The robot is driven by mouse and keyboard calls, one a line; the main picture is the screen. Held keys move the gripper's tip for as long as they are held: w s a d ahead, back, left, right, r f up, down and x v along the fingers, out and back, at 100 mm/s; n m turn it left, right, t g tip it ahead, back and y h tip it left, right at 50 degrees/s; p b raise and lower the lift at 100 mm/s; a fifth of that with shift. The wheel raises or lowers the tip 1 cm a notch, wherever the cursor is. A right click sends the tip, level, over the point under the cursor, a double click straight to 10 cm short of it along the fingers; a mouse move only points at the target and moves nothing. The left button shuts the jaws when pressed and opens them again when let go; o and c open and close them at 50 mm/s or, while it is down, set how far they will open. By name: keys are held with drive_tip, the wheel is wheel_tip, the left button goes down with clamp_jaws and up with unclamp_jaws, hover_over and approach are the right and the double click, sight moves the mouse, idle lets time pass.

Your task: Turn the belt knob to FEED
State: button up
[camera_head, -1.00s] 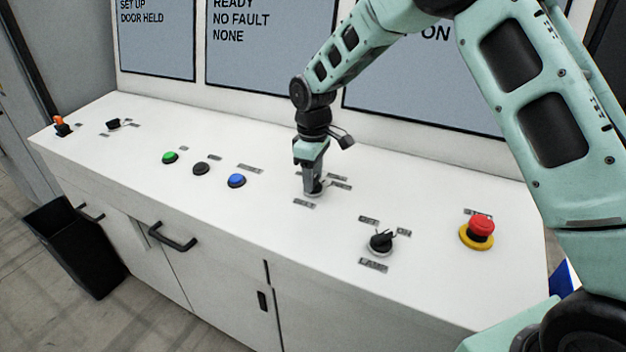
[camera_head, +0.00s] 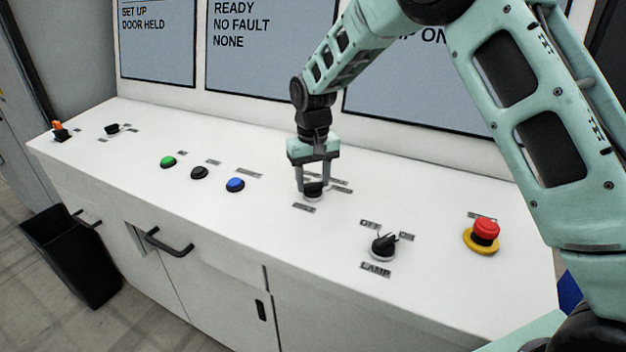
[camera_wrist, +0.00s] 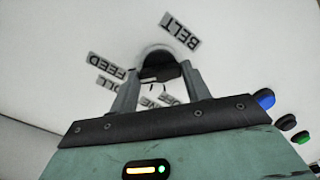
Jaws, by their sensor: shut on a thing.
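The black belt knob (camera_head: 314,189) stands on the white console top, right of the blue button. My gripper (camera_head: 313,182) points straight down over it, with one finger on each side, shut on the knob. In the wrist view the knob (camera_wrist: 160,70) sits between the two fingertips (camera_wrist: 160,78). The BELT label (camera_wrist: 181,30) lies at the top of that view, and the FEED label (camera_wrist: 107,67) lies to the left of the knob. Other labels around it are partly hidden by the fingers. I cannot tell which label the knob's pointer faces.
The black lamp knob (camera_head: 384,246) and the red emergency button (camera_head: 486,231) stand to the right. Blue (camera_head: 235,185), black (camera_head: 199,172) and green (camera_head: 168,162) buttons stand to the left. Screens rise behind the console (camera_head: 250,230). A black bin (camera_head: 75,255) stands on the floor.

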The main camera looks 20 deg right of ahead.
sight(313, 183)
drive_tip(key=shift+m, duration=0.4)
drive_tip(key=o, duration=1)
wheel_tip(313, 183, up, 18)
drive_tip(key=b, duration=0.3)
drive_tip(key=shift+f+b, duration=0.25)
drive_tip(key=shift+b, duration=0.1)
